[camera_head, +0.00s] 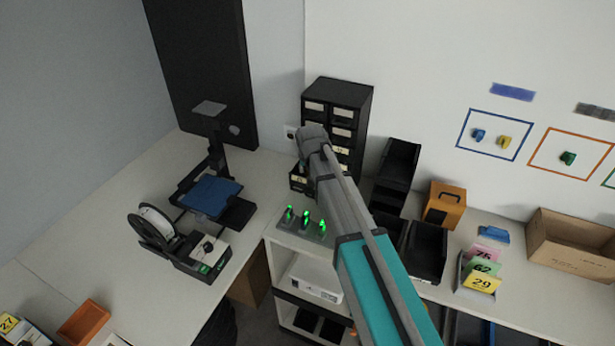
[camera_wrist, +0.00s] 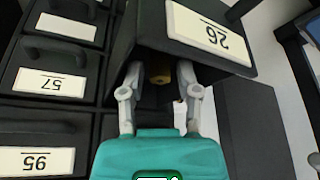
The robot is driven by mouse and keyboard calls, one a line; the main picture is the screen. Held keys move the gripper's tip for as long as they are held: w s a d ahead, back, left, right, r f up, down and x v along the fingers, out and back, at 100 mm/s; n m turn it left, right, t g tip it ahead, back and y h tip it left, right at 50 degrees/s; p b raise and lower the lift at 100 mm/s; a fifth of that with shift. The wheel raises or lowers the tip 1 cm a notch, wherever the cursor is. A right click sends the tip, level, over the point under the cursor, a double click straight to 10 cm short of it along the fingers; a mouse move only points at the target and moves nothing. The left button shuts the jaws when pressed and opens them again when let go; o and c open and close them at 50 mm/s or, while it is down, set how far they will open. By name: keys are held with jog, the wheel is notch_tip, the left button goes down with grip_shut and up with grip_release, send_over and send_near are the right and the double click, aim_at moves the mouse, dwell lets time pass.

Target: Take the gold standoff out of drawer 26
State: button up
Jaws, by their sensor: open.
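Drawer 26 (camera_wrist: 240,68) is pulled out of the black drawer cabinet, its number label upside down in the wrist view. A small gold standoff (camera_wrist: 160,73) shows in the dark drawer, between the two grey fingers of my gripper (camera_wrist: 159,92). The fingers are open, one on each side of it, with gaps visible; I cannot tell whether their tips touch the drawer floor. In the head view my arm covers the gripper and much of the cabinet (camera_head: 351,91); a pulled-out drawer (camera_head: 297,184) shows just left of the arm.
Drawers 57 (camera_wrist: 50,82) and 95 (camera_wrist: 82,128) are shut beside the open one. Black bins (camera_head: 427,250) and an orange box (camera_head: 444,204) stand right of the cabinet. Green-lit items (camera_head: 306,228) sit at the bench's front edge. A printer-like machine (camera_head: 205,195) stands left.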

jog(key=shift+w+f+b, duration=0.25)
jog(key=shift+f+b, duration=0.05)
jog(key=shift+f, duration=0.25)
jog(key=shift+c, duration=0.3)
grip_shut()
